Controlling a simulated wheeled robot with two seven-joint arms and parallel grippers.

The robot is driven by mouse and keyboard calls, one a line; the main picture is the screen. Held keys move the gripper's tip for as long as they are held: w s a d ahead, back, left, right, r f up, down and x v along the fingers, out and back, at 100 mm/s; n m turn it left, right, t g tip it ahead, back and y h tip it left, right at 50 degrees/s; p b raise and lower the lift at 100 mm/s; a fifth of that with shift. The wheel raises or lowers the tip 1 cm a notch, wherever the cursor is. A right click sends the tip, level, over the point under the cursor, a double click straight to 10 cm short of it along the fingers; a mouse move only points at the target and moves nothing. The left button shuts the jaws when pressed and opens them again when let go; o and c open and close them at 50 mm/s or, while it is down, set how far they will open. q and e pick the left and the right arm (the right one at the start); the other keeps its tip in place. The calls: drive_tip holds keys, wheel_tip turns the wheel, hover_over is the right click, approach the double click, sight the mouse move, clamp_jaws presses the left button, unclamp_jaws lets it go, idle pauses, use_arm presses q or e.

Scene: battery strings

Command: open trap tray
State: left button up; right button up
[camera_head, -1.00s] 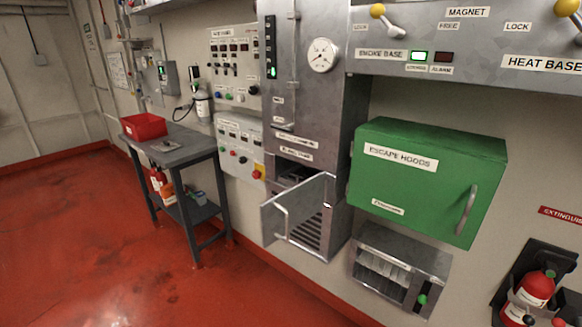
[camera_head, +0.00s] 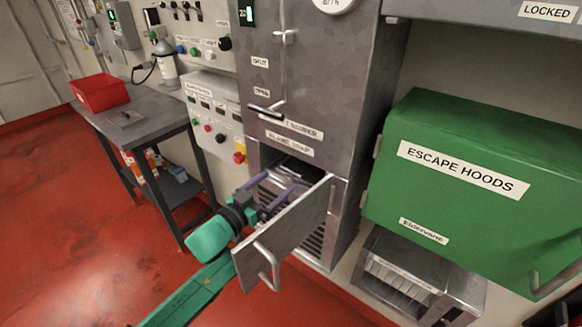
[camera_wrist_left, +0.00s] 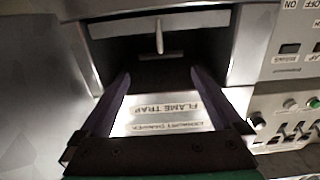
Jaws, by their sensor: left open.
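The flame trap compartment (camera_head: 300,172) is in the lower part of the grey metal cabinet, under the FLAME TRAP label (camera_head: 289,145). Its door (camera_head: 290,232) stands swung open toward me, with a bar handle on its outer face. My left gripper (camera_head: 281,180) is open, just behind the door at the compartment front. In the left wrist view its two fingers (camera_wrist_left: 160,79) are spread with nothing clasped, and the inverted label shows between them. Beyond them is the dark opening, with a pale upright piece (camera_wrist_left: 159,37), possibly a tray handle. The tray itself is hard to make out. My right gripper is not in view.
A green ESCAPE HOODS box (camera_head: 470,190) is on the wall at the right, with a metal holder (camera_head: 405,275) below it. A grey table (camera_head: 150,118) with a red bin (camera_head: 100,93) stands at the left. Red floor is open at the lower left.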

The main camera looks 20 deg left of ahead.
sight(290, 171)
use_arm(q)
drive_tip(key=x, duration=0.7)
drive_tip(key=shift+a+f, duration=0.15)
drive_tip(key=shift+a, duration=0.1)
drive_tip(key=shift+w+d+p, duration=0.3)
drive_tip(key=shift+w, duration=0.2)
drive_tip(key=shift+c, duration=0.9)
clamp_jaws()
drive_tip(key=shift+a, duration=0.1)
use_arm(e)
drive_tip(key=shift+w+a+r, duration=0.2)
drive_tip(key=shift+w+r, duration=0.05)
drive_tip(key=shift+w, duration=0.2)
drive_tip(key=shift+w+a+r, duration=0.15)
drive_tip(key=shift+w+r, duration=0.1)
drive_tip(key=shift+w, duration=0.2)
